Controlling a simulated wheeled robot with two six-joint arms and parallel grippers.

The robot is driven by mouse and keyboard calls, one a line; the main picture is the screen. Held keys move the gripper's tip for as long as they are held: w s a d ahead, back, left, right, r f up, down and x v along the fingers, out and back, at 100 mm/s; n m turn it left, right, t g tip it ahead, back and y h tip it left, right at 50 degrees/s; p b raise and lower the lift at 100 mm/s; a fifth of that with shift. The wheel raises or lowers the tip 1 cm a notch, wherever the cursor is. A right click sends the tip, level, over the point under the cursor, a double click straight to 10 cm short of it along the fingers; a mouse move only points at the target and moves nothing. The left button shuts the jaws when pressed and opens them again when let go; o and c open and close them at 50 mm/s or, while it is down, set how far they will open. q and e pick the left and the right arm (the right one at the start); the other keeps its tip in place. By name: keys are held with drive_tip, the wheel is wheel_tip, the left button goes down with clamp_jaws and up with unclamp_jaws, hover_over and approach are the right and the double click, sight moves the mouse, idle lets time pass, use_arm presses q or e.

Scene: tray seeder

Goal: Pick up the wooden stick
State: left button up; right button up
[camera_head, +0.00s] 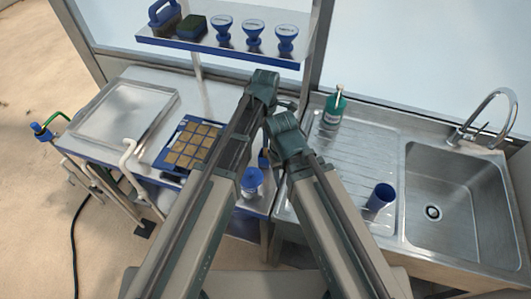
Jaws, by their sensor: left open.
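I cannot make out a wooden stick in the head view; it may be hidden behind my arms or too small to tell. My two arms rise from the bottom centre and cover the middle of the work surface. Little of my left gripper can be told apart from the dark arm links. My right gripper does not show clearly behind its arm. A blue seed tray (160,162) with several brown square cells lies on the metal table (222,102), left of my arms.
Right stand a green bottle (333,108), a dark blue cup (380,197) and a sink (455,195). A blue-topped bottle (251,181) shows between my arms.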

sight(265, 150)
use_arm(q)
wheel_tip(265, 150, down, 5)
drive_tip(key=b, duration=0.5)
drive_tip(key=shift+f, duration=0.15)
drive_tip(key=shift+c, duration=0.2)
clamp_jaws()
